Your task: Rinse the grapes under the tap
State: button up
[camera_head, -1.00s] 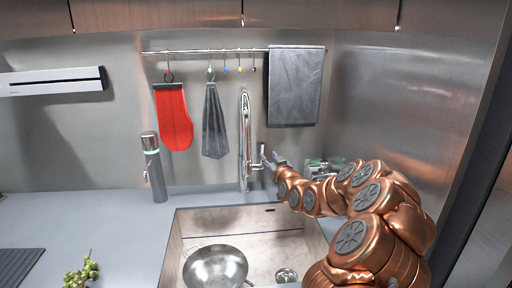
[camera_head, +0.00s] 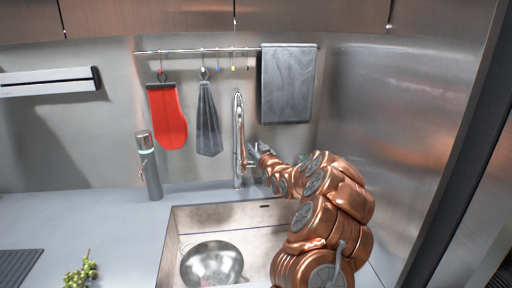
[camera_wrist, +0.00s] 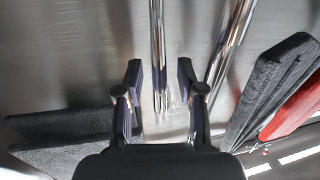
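The green grapes (camera_head: 80,272) lie on the grey counter at the lower left in the head view, left of the sink. The tall chrome tap (camera_head: 239,140) stands behind the sink (camera_head: 172,245). My gripper (camera_head: 260,150) is beside the tap's right side, near its lever, partly hidden by my copper arm. In the wrist view, my gripper (camera_wrist: 160,78) has its two fingers apart. A thin chrome bar (camera_wrist: 157,45) shows between them; I cannot tell whether they touch it. A thicker chrome tube (camera_wrist: 230,50) shows to the right. The grapes are not in the wrist view.
A metal bowl or colander (camera_head: 212,263) sits in the sink. A grey bottle (camera_head: 150,168) stands left of the tap. A red mitt (camera_head: 167,117), a grey cloth (camera_head: 208,122) and a dark towel (camera_head: 287,85) hang behind. The counter between grapes and bottle is clear.

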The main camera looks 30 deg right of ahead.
jog(key=shift+c, duration=0.2)
grip_shut()
dwell(0.6)
